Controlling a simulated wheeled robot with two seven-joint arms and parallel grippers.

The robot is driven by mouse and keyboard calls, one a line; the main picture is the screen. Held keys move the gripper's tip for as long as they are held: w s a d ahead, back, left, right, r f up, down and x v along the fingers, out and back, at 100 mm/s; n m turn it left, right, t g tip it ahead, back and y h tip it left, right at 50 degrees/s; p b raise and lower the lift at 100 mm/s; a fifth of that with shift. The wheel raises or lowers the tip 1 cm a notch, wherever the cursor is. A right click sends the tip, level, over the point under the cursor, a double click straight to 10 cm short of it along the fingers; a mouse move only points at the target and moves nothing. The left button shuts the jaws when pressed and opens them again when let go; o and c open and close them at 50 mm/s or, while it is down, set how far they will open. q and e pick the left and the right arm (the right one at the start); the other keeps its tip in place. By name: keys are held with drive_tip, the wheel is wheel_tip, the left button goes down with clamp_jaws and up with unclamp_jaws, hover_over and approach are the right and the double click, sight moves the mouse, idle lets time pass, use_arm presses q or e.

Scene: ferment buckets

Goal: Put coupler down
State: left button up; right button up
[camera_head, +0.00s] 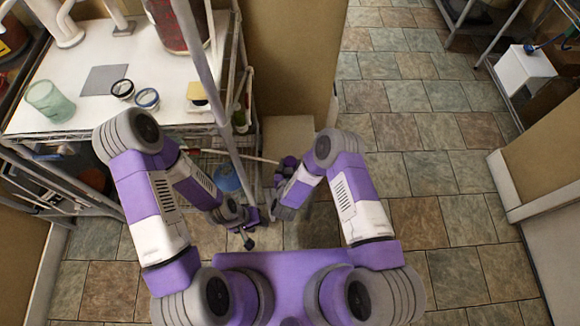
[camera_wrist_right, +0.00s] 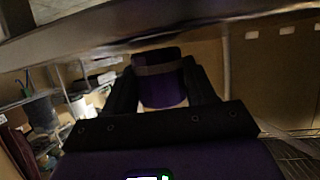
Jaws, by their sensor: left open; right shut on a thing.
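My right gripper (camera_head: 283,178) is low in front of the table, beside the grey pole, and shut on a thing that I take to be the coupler. The coupler is too small and covered to make out in the head view. In the right wrist view a purple round piece with a grey band (camera_wrist_right: 160,84) shows between the dark fingers; whether it is the coupler or lies behind it is unclear. My left gripper (camera_head: 250,238) is lower, open, with nothing seen in it.
A grey pole (camera_head: 222,115) slants in front. Tiled floor (camera_head: 420,160) is clear to the right.

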drive_tip(key=shift+f, duration=0.2)
drive_tip(key=o, duration=1.1)
drive_tip(key=shift+o, duration=0.2)
